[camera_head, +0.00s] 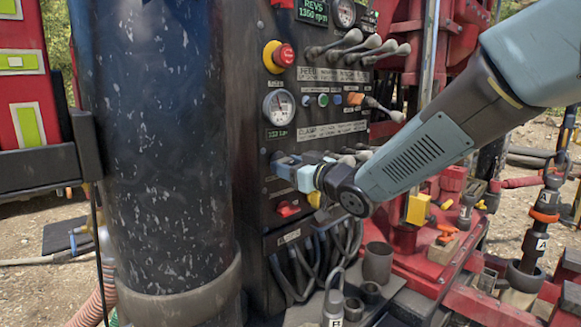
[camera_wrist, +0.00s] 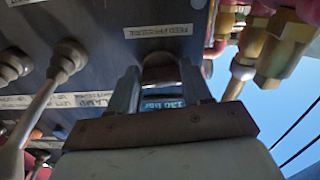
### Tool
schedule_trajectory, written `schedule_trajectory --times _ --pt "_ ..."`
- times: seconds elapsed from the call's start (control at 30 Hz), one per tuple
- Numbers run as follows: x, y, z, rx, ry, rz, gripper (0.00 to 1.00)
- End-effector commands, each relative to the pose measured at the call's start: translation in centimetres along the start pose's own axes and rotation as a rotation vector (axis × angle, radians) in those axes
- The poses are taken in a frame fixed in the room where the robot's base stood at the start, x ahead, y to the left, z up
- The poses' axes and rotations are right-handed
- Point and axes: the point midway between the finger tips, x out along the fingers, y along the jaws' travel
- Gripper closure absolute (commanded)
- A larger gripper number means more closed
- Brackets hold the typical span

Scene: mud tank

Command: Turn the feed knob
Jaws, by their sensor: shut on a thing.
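The feed knob (camera_wrist: 160,73) is a dark rounded knob under a label reading "FEED PRESSURE" (camera_wrist: 162,31) in the wrist view. My gripper (camera_wrist: 159,80) has one finger on each side of it and is shut on it. In the head view my gripper (camera_head: 279,164) reaches from the right to the dark control panel (camera_head: 240,90), and its fingers hide the knob. A small lit display (camera_wrist: 162,104) in the wrist view, between my fingers, seems to read 130 bar.
A red emergency button (camera_head: 284,55) and a round gauge (camera_head: 279,107) sit above my gripper. Several grey-knobbed levers (camera_head: 350,45) stick out at the upper right. A red switch (camera_head: 288,209) and looped hoses (camera_head: 315,255) are below. A large dark cylinder (camera_head: 160,150) stands left.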

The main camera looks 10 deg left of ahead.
Motion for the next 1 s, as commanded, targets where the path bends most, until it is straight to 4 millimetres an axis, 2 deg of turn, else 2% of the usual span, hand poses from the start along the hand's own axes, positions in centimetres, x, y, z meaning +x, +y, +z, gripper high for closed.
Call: schedule_trajectory --times 0.23,0.53,0.57,0.8,1.0 --pt "0.02 0.11 -0.01 -0.107 0.000 0.001 0.81" --pt "0.03 0.07 -0.01 -0.119 0.000 0.001 0.81" --pt "0.03 0.07 -0.01 -0.119 0.000 0.000 0.49" --pt "0.03 0.04 -0.01 -0.119 0.000 0.000 0.26" --pt "0.02 0.03 -0.02 -0.118 0.000 0.000 0.26"
